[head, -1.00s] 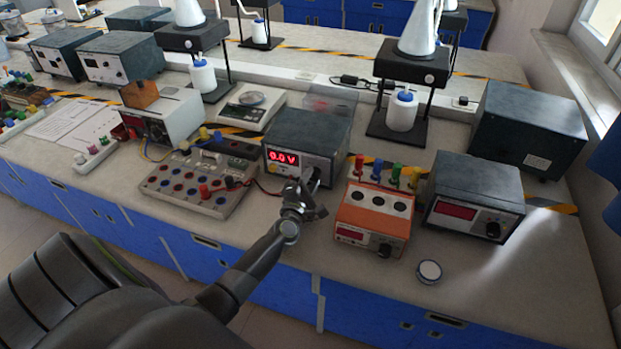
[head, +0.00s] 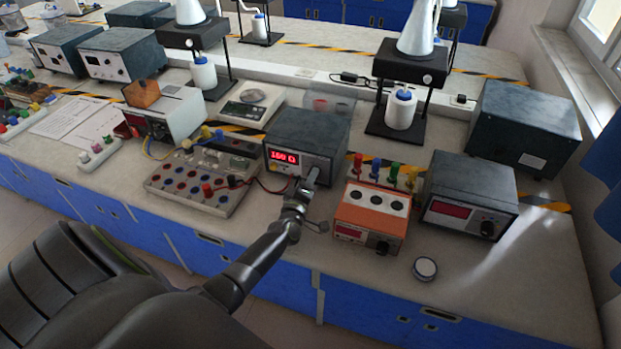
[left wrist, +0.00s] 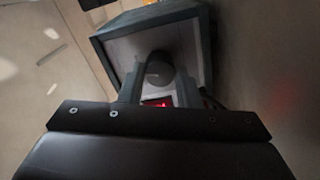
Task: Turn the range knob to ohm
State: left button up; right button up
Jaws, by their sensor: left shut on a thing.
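The meter (head: 308,137) is a dark grey box in the middle of the bench in the head view. Its red display (head: 283,157) is lit and seems to read about 160 with an ohm sign. My left gripper (head: 311,177) is at the right part of the meter's front face. In the left wrist view the round dark range knob (left wrist: 159,72) sits between the two fingers, and my left gripper (left wrist: 158,82) is shut on it. In the head view the gripper hides the knob. My right gripper is not in view.
A breadboard-like panel (head: 205,182) with red and black leads stands left of the meter. An orange instrument (head: 370,212) stands close to the right, with a grey box (head: 468,195) beyond. A small round lidded tin (head: 425,268) lies near the front edge.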

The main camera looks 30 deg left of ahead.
pick_arm(q)
jog(key=shift+f+m, duration=0.1)
jog(key=shift+m, duration=0.2)
jog(key=o, duration=1)
jog(key=shift+c, duration=0.2)
jog(key=shift+s+d, duration=0.15)
jog(key=shift+s, duration=0.4)
jog(key=v, duration=1.5)
jog(key=shift+s+f+b, duration=0.1)
jog(key=shift+s+b, duration=0.1)
jog(key=shift+b, duration=0.2)
jog(key=shift+s, duration=0.5)
